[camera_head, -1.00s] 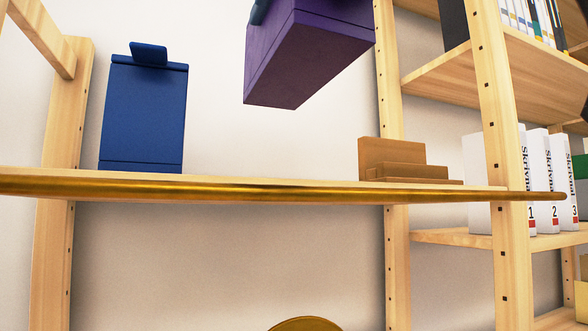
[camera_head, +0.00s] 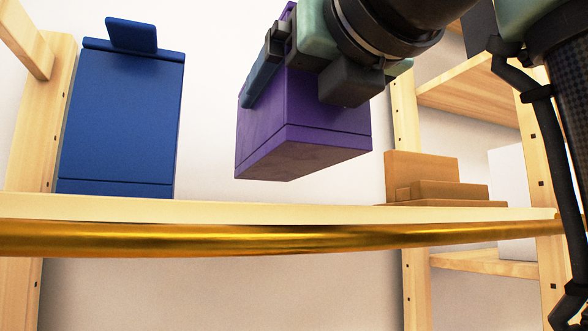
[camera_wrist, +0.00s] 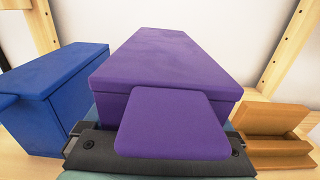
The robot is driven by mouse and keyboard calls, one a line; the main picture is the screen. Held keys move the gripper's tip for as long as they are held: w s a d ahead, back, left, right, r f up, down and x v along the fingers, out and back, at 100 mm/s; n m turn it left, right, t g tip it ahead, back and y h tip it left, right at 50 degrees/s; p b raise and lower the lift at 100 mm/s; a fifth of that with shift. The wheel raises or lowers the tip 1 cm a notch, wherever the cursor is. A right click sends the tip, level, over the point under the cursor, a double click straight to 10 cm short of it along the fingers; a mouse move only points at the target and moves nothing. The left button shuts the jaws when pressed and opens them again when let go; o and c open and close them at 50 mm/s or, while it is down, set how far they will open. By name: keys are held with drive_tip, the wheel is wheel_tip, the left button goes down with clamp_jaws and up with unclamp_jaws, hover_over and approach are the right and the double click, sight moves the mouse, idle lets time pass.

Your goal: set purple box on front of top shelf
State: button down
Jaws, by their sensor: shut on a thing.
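The purple box (camera_head: 305,135) hangs in the air above the wooden shelf (camera_head: 290,211), between the blue box and the brown stepped object. My gripper (camera_head: 312,62) is shut on the purple box near its upper part. In the wrist view the purple box (camera_wrist: 175,55) fills the middle, with its flat tab (camera_wrist: 172,122) toward the camera over my gripper (camera_wrist: 160,150). In the head view a gap of bare wall shows between the box's underside and the shelf. The fingertips are partly hidden by the box in the wrist view.
A blue box (camera_head: 118,125) stands on the shelf at left. A brown stepped object (camera_head: 440,182) sits at right. A gold rail (camera_head: 290,238) runs along the shelf's front edge. Wooden uprights (camera_head: 405,120) stand behind. The shelf between blue box and brown object is clear.

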drive_tip(key=shift+s+f+p, duration=0.15)
drive_tip(key=shift+f+p, duration=0.3)
drive_tip(key=shift+f, duration=1.4)
drive_tip(key=shift+f, duration=0.2)
unclamp_jaws()
drive_tip(key=shift+r, duration=0.1)
